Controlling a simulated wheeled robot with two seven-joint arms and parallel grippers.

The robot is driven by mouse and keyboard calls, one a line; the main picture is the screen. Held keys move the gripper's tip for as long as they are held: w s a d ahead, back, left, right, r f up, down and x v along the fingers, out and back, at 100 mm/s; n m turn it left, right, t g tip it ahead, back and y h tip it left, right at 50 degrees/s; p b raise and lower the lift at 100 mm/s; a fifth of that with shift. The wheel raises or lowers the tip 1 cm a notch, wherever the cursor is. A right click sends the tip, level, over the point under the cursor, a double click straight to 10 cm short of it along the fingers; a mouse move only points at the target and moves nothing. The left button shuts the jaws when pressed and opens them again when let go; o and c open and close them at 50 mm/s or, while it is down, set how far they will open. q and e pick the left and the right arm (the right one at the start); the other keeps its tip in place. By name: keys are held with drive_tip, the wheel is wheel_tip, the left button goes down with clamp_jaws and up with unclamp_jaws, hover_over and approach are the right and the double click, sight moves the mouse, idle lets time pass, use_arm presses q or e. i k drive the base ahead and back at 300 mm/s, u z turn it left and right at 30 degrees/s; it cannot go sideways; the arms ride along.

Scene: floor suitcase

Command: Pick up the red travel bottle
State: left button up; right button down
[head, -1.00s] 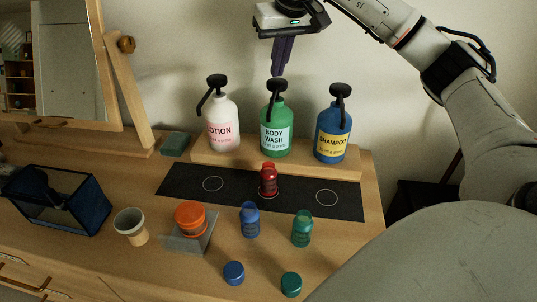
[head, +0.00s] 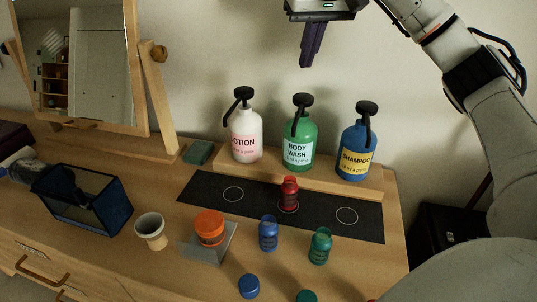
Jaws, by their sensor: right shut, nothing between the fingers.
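The red travel bottle (head: 289,194) stands upright on the black mat (head: 262,205), between two white circles. It looks open-topped, with no separate cap visible on it. My right gripper (head: 309,60) is shut and empty. It points down in front of the wall, above the green body wash pump bottle (head: 300,143) in the picture, well apart from the red bottle. My left gripper is out of view.
White lotion (head: 246,137) and blue shampoo (head: 356,151) pump bottles share the wooden riser (head: 330,182). A blue bottle (head: 268,234), a green bottle (head: 320,246), an orange-lidded jar (head: 209,228), a cup (head: 151,231) and a dark-framed box (head: 86,203) stand nearby.

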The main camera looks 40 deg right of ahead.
sight(290, 188)
drive_tip(key=k, duration=1)
